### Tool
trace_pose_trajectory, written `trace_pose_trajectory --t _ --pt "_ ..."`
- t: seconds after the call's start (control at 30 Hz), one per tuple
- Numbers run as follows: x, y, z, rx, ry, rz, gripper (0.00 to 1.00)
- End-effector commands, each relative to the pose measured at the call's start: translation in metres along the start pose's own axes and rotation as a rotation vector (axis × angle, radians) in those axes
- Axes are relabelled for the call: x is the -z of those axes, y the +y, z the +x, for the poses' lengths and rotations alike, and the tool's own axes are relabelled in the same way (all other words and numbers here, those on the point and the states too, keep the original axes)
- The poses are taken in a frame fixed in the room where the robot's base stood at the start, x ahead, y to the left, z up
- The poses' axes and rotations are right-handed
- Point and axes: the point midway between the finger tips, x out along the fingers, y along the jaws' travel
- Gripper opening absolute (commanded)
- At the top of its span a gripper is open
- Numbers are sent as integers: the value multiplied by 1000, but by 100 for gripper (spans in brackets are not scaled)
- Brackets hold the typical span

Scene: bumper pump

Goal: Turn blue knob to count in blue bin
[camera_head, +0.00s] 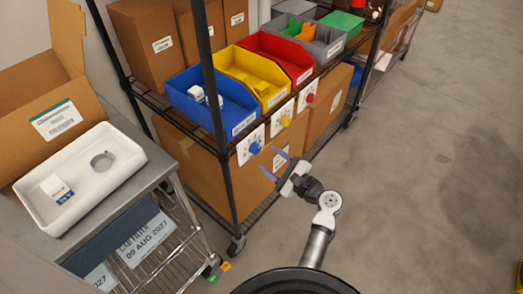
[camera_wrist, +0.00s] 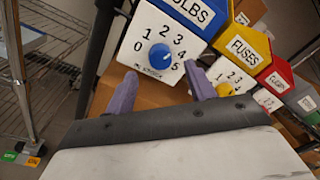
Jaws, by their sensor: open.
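The blue knob (camera_wrist: 161,55) sits on a white dial plate (camera_wrist: 141,39) marked 0 to 5, and also shows in the head view (camera_head: 255,148). A light mark on the knob seems to point right, toward 4. The blue bin (camera_head: 234,118), labelled BULBS in the wrist view (camera_wrist: 208,32), is above the plate. In the head view it holds a few white items, partly hidden by its walls and a shelf post. My gripper (camera_head: 272,162) is open and empty. Its purple fingers (camera_wrist: 160,76) are below and on either side of the knob, apart from it.
Yellow (camera_head: 262,86) and red (camera_head: 297,67) bins with their own dials stand to the right on the wire shelf. A black shelf post (camera_head: 213,90) rises before the blue bin. A cart with a white tray (camera_head: 125,175) is left. Open floor (camera_head: 420,190) is right.

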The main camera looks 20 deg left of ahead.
Motion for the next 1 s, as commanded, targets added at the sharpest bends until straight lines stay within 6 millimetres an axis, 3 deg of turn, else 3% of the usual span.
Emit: trace_pose_trajectory --t 0.1,0.3,0.67,1.0 --pt "-2 -1 22 -3 -1 -1 55" --pt "0 0 42 -1 0 -1 55" --pt "0 0 47 0 1 -2 55" --pt "0 0 46 0 1 -2 10"
